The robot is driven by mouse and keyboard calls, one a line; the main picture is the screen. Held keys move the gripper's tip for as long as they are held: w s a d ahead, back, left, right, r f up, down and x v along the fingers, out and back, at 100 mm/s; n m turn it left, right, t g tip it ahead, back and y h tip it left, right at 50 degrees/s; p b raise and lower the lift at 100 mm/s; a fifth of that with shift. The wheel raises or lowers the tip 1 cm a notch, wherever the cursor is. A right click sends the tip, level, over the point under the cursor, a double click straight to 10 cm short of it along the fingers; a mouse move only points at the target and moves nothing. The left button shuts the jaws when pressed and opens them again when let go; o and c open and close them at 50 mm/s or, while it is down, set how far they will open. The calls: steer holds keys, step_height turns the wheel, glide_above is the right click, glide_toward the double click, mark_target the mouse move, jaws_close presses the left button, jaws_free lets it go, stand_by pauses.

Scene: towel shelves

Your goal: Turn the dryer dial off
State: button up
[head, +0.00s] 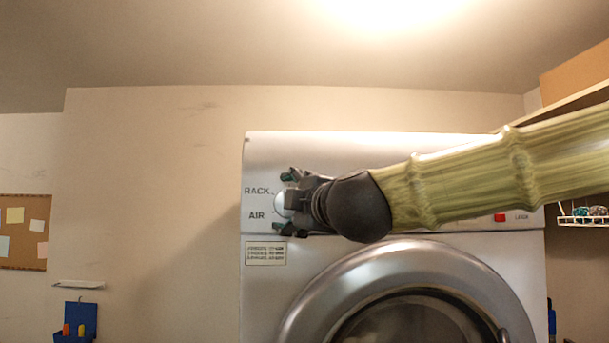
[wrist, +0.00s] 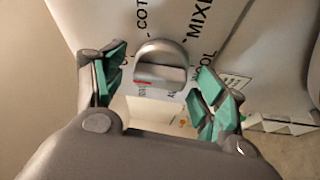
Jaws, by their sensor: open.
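The dryer (head: 330,150) is a silver front-loader with a round door below its control panel. Its dial (wrist: 161,58) is a silver round knob with a raised grip bar and a short red mark at the bar's left end in the wrist view. In the head view the dial (head: 281,204) is at the panel's left side, partly hidden by my gripper. I see gaps beside the knob in the wrist view; contact is not clear. In the head view my gripper (head: 288,202) points left across the panel.
Printed labels ring the dial, including RACK and AIR. A red button (head: 499,217) sits at the panel's right. The round door (head: 390,262) bulges below. A shelf with a wire basket (head: 583,219) is at right. Bare wall (head: 160,180) lies left of the dryer.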

steer(key=s+d+r+n+g+h+b, duration=0.1)
steer(key=s+r+n+g+h+b, duration=0.2)
steer(key=s+n+b, duration=0.7)
steer(key=r+n+h+b, duration=0.1)
steer(key=b, duration=0.5)
steer(key=shift+d, duration=0.4)
stand_by(4.8)
